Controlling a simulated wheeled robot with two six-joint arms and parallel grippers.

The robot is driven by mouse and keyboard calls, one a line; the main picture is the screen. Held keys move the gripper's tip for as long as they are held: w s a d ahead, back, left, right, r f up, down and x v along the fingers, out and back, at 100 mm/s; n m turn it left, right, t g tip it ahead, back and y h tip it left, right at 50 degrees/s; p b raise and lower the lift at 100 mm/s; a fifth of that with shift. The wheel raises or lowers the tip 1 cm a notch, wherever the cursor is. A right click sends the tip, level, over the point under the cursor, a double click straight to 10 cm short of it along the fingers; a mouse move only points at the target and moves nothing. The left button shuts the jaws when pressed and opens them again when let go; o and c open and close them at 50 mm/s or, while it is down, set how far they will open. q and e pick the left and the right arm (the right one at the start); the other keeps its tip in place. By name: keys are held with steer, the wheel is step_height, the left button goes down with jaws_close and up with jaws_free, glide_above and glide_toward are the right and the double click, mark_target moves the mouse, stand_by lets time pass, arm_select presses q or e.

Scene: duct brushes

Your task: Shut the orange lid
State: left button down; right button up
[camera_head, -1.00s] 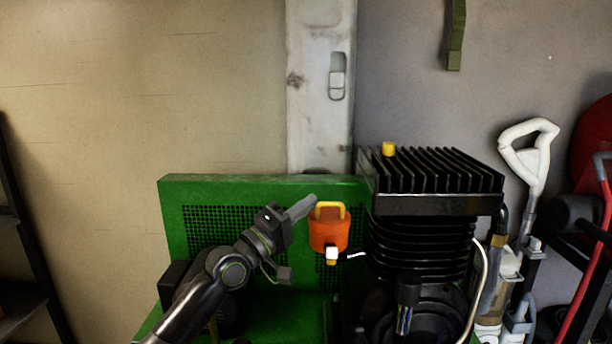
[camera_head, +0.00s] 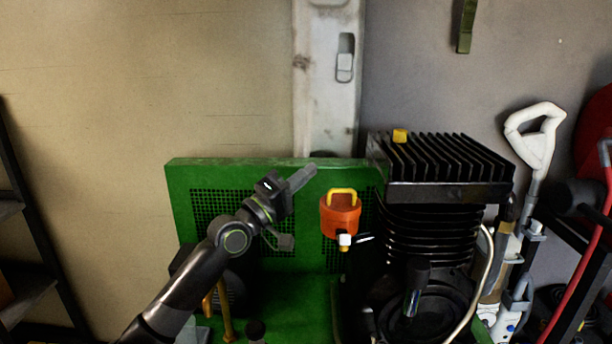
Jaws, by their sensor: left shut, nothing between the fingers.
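An orange lid (camera_head: 340,219) with a yellow handle on top shows in the head view, in front of the green panel. A small white and yellow fitting (camera_head: 345,241) sits at its lower front. From this angle I cannot tell how far the lid is open. My left gripper (camera_head: 306,176) is shut and empty, to the left of the lid and a little above it, with its fingers pointing up and right. A gap shows between the fingertips and the lid. My right gripper is not in view.
A black finned compressor block (camera_head: 440,175) with a yellow cap (camera_head: 400,135) stands just right of the lid. The green panel (camera_head: 270,172) rises behind my left arm. A white-handled tool (camera_head: 535,135) and a red hose stand at the far right.

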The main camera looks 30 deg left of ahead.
arm_select(q)
steer(key=s+a+f+b, duration=0.4)
steer(key=s+f+b, duration=0.1)
steer(key=f, duration=0.1)
steer(key=shift+a+f, duration=0.3)
steer(key=shift+f, duration=0.1)
